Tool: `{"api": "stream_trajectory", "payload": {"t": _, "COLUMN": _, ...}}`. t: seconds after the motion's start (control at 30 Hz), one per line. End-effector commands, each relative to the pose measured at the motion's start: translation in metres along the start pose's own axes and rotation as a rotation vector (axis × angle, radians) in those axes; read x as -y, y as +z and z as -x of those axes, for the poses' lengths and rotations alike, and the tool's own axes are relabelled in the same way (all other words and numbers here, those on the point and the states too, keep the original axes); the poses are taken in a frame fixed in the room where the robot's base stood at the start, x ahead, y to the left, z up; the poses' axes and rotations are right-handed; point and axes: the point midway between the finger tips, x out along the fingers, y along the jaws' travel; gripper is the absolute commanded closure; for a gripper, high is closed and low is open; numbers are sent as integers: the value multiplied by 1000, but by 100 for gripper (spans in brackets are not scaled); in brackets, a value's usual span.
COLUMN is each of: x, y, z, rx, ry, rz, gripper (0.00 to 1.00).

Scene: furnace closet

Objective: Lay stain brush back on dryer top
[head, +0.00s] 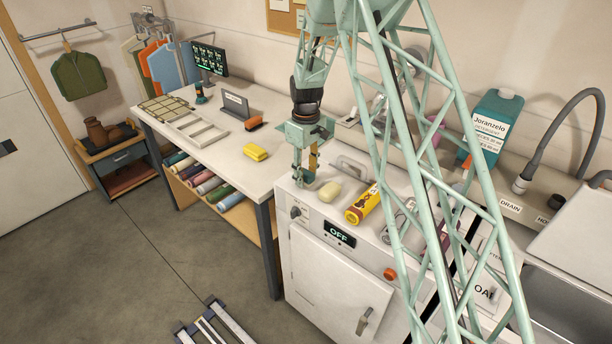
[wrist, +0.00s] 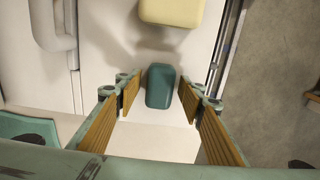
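A small teal block (wrist: 160,86), which looks like the stain brush, is at the dryer's near-left corner. In the wrist view it lies between my gripper's (wrist: 160,92) two orange-padded fingers, with a gap on each side, so the gripper is open around or just above it. In the head view my gripper (head: 305,172) points down over the dryer top (head: 335,213), and a bit of teal shows at its tips. Whether the block fully rests on the surface is hard to tell. No bristles are visible.
A cream soap bar (head: 327,193) lies just right of my gripper, also in the wrist view (wrist: 172,10). A yellow-brown can (head: 362,205) lies farther right. A white table (head: 205,125) at left bears a yellow sponge (head: 255,152) and an orange brush (head: 254,124).

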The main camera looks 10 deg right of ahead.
Motion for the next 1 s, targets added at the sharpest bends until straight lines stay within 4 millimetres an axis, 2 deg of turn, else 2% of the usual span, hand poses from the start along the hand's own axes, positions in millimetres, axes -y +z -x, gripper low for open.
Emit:
{"api": "stream_trajectory", "payload": {"t": 0.27, "x": 0, "y": -1, "z": 22, "rx": -1, "ry": 1, "rz": 0, "gripper": 64}}
{"api": "stream_trajectory", "payload": {"t": 0.7, "x": -1, "y": -1, "z": 84, "rx": -2, "ry": 2, "rz": 0, "gripper": 64}}
{"api": "stream_trajectory", "payload": {"t": 1.0, "x": 0, "y": 0, "z": 114, "rx": -1, "ry": 1, "rz": 0, "gripper": 64}}
